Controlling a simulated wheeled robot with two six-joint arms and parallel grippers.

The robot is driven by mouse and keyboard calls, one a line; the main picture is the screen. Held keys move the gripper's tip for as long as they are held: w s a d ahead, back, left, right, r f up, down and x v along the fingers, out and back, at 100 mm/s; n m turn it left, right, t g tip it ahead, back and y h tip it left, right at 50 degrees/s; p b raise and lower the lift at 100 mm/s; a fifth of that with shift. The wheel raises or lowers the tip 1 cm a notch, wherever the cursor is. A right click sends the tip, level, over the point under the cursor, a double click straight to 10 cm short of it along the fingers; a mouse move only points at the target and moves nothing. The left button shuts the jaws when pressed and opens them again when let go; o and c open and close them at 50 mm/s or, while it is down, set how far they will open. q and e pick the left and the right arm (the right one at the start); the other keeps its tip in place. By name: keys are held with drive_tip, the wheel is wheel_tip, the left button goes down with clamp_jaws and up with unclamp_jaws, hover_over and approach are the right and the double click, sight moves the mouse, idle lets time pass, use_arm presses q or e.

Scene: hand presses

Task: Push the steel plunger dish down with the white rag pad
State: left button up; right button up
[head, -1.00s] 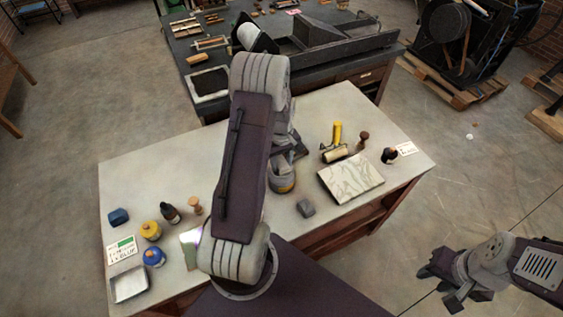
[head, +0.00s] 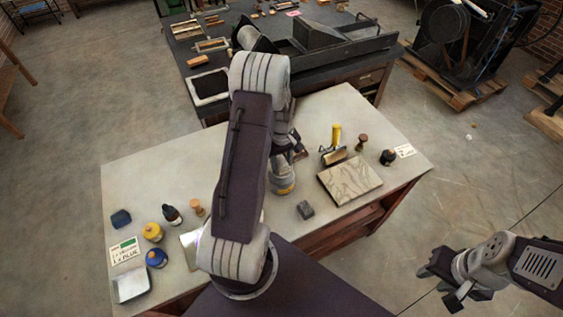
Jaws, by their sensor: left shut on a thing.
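A grey can with a yellow label (head: 283,186) stands on the pale table right of my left arm. Its top, where the steel plunger dish would be, is hidden behind my arm and wrist. My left gripper (head: 292,142) is by the can's top, partly behind my own arm. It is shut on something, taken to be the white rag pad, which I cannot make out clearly. Whether it touches the dish cannot be seen. My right gripper (head: 444,288) is open and empty, over the floor off the table's right side.
A flat stone slab (head: 350,181), a roller (head: 333,155), a wooden-handled tool (head: 361,142) and a small grey block (head: 305,209) lie right of the can. A yellow jar (head: 153,232), a blue jar (head: 157,258) and a metal tray (head: 131,285) stand at left.

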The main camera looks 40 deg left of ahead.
use_arm(q)
wheel_tip(320, 180, up, 5)
drive_tip(key=p, duration=0.4)
drive_tip(key=shift+r, duration=0.15)
idle(0.4)
